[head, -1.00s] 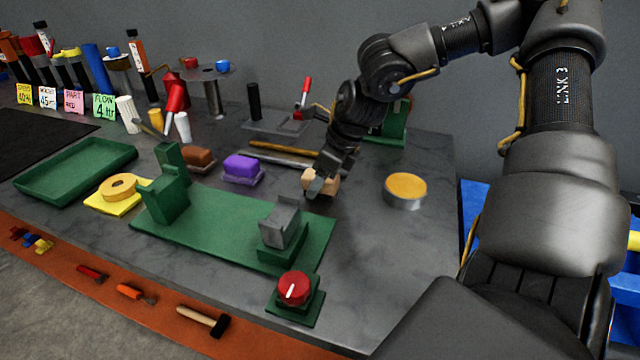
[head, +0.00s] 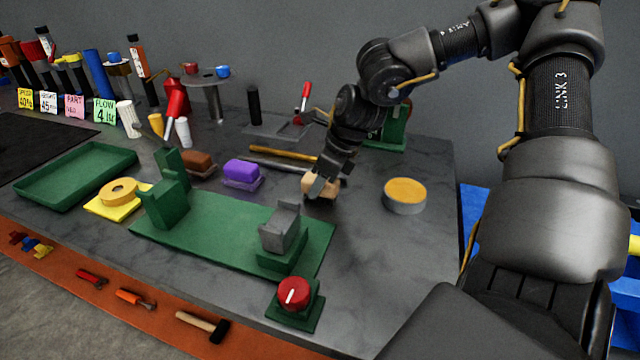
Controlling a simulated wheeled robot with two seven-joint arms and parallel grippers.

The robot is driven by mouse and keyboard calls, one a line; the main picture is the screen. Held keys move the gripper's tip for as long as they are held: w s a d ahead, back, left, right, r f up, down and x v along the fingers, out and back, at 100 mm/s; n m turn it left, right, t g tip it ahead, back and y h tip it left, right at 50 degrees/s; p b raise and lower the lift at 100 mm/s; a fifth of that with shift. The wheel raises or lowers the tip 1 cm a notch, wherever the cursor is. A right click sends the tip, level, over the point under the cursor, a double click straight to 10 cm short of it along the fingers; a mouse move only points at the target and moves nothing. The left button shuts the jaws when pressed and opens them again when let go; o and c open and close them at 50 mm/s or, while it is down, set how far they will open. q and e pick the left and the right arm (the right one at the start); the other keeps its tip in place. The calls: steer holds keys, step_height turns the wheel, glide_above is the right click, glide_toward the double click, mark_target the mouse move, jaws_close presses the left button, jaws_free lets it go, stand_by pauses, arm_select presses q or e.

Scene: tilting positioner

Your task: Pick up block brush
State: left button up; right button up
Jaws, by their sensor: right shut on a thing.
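The block brush, a small tan block (head: 310,184), is at the middle of the grey bench, behind the green fixture. My right gripper (head: 321,186) reaches down onto it from above and is shut on it. The fingers cover part of the block. I cannot tell whether the block touches the bench top or is slightly above it. My left gripper is not in view.
The green fixture (head: 190,232) with a grey clamp block (head: 281,228) lies in front. A round tin (head: 405,195) stands to the right, a purple block (head: 242,172) to the left. Rods (head: 282,150) lie just behind.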

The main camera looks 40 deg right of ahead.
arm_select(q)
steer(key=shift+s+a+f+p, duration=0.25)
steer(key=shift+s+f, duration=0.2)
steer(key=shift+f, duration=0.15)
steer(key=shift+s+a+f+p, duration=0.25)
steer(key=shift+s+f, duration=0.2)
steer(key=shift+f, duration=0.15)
arm_select(e)
step_height(320, 180, up, 18)
steer(key=shift+f, duration=0.15)
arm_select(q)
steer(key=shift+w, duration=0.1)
